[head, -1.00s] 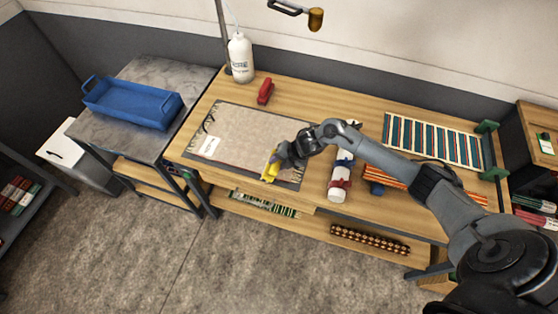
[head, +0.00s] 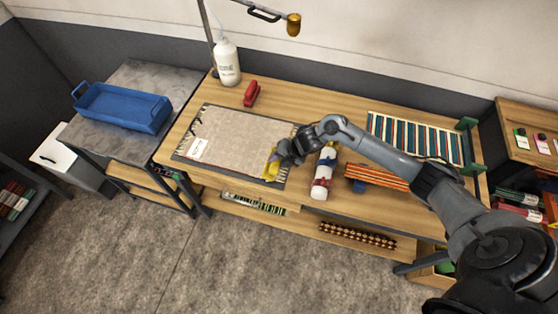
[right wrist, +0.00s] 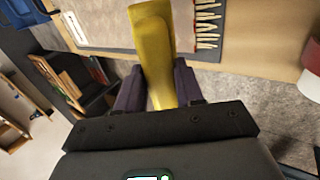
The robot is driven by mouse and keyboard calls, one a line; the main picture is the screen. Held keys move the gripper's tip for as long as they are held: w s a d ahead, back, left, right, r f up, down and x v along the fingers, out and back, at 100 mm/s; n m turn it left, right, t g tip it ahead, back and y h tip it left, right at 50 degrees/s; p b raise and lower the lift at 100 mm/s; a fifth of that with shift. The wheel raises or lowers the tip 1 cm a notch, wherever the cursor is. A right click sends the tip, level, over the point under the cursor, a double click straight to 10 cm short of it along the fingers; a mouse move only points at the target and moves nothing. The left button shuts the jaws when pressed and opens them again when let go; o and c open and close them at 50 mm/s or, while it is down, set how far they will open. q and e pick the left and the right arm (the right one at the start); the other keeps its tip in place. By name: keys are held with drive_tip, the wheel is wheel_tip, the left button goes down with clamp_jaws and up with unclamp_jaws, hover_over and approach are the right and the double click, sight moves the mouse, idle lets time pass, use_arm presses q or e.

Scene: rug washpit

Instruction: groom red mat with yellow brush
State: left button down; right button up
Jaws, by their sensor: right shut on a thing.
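My right gripper (head: 285,155) is shut on a yellow brush (head: 272,162), which also shows in the right wrist view (right wrist: 152,45). The brush is at the right end of a fringed mat (head: 240,140), near its front corner. I cannot tell whether it touches the mat. The mat looks beige-grey, not red, and lies flat on a dark pad (head: 188,161) with a white label (head: 198,148) at its left front. In the right wrist view the fringe (right wrist: 207,25) is right of the brush. My left gripper is not in view.
A red block-like object (head: 251,93) and a white bottle (head: 227,62) stand behind the mat. A white cylinder with red and blue bands (head: 323,172), an orange striped stack (head: 378,177) and a striped rug (head: 415,138) lie to the right. A blue tray (head: 122,107) is on the left table.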

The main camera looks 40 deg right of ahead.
drive_tip(key=shift+r+p, duration=1.2)
drive_tip(key=shift+r, duration=0.55)
